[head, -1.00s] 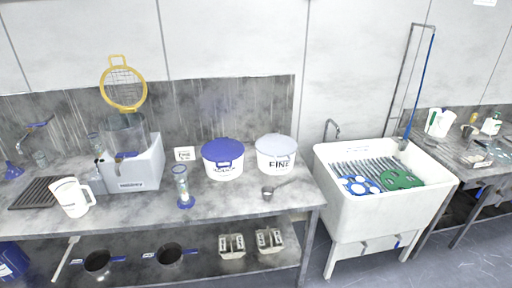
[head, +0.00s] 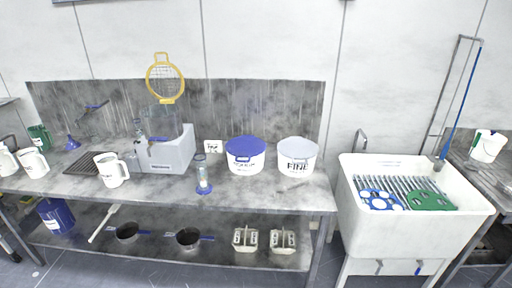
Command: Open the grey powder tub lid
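The grey powder tub (head: 297,157) stands on the metal bench toward its right end. It is white with dark lettering that reads FINE. Its pale grey lid (head: 298,145) is on top and looks closed. A similar white tub with a blue lid (head: 245,147) stands just to its left. Neither of my grippers shows in the head view.
The metal bench (head: 240,190) has clear room in front of the tubs. A blue-based glass cylinder (head: 203,176), a grey machine (head: 170,150) and white jugs (head: 112,170) stand to the left. A white sink (head: 415,225) stands right of the bench. A lower shelf holds pans.

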